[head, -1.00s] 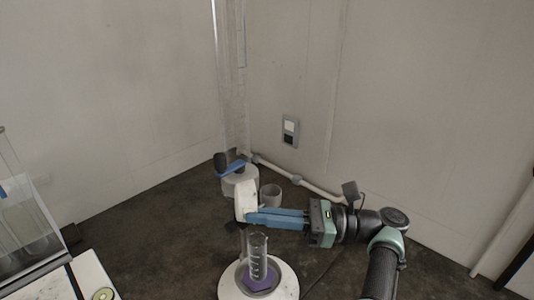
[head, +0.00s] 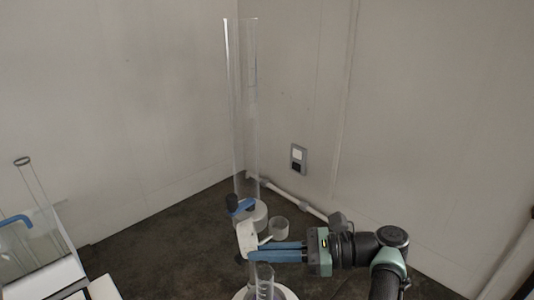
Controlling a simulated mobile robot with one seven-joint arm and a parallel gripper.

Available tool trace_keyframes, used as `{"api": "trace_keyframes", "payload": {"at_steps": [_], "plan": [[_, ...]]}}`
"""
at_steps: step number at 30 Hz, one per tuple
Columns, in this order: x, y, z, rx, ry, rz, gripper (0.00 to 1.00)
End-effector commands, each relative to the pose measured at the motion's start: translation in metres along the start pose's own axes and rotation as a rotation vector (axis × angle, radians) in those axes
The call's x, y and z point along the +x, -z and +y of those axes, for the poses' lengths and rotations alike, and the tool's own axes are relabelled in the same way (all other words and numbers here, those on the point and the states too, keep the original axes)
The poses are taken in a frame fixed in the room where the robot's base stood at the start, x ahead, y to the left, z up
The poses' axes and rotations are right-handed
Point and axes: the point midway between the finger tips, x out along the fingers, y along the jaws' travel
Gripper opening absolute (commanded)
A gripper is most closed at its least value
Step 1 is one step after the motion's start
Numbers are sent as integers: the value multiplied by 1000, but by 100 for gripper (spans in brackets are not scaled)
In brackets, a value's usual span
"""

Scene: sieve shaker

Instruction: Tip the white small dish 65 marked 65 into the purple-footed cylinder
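My gripper (head: 252,249), with long blue fingers, reaches in from the right and is shut on a white small dish (head: 245,238) at its fingertips. The dish stands steeply tilted; its mark and contents cannot be read. The clear graduated cylinder (head: 264,283) stands upright just below the fingers, at the bottom edge of the head view. The dish is above and slightly left of its mouth. The cylinder's purple foot is largely cut off by the frame's lower edge.
A tall clear tube (head: 241,110) with a blue-and-black fitting (head: 238,205) rises behind the dish. A small whitish cup (head: 278,229) stands on the dark floor. A white round stand (head: 285,293) is under the cylinder. A clear-walled box (head: 30,245) is at left.

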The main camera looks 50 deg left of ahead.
Motion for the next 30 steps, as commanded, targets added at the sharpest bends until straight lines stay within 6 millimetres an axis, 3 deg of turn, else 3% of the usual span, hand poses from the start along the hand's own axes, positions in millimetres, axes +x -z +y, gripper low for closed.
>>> {"api": "trace_keyframes", "payload": {"at_steps": [1, 15, 30], "plan": [[0, -8, 0, -5, 0, 18, 0], [8, -16, 2, -50, 0, 188, 0], [11, -11, 3, -68, -1, 255, 0]]}}
